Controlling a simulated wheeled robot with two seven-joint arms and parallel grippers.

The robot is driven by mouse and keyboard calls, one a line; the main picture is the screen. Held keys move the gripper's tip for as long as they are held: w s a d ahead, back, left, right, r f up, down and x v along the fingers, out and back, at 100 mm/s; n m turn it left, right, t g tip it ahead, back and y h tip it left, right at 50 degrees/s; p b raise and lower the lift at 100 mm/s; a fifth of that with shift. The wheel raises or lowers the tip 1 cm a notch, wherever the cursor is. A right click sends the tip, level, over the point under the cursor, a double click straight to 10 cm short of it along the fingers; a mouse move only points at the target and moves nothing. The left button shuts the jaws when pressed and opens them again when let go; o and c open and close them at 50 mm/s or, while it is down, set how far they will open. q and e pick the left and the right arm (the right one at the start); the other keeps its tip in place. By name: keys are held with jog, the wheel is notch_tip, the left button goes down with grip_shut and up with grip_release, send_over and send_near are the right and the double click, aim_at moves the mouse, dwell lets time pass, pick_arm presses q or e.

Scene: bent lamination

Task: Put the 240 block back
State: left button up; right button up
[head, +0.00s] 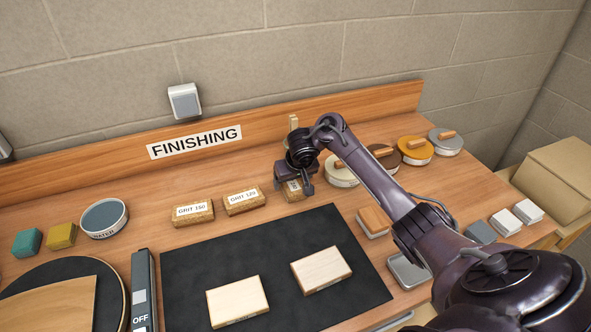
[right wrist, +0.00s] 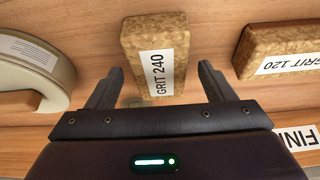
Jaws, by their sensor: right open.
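The cork-coloured GRIT 240 block (right wrist: 155,58) lies on the wooden bench in the right wrist view. In the head view the block (head: 292,191) is partly hidden under my right gripper, at the right end of the row of grit blocks. My right gripper (head: 295,180) is over it from above. In the right wrist view the gripper's fingers (right wrist: 160,85) are spread apart, one toward each side of the block's near end, with gaps showing. I cannot tell how high the fingers are above the bench. My left gripper is not in view.
The GRIT 120 block (head: 244,202) and GRIT 150 block (head: 193,212) lie to the left. A round pad (head: 342,171) stands close on the right. In front is a black mat (head: 208,263) with two pale wood blocks (head: 321,270). The FINISHING board (head: 195,142) rises behind.

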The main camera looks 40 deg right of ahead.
aim_at(296, 189)
jog(key=p+v, duration=0.2)
jog(key=v, duration=0.5)
jog(key=shift+w, duration=0.1)
jog(key=p+v, duration=0.3)
jog(key=p, duration=0.1)
jog(key=shift+s+r+p, duration=0.3)
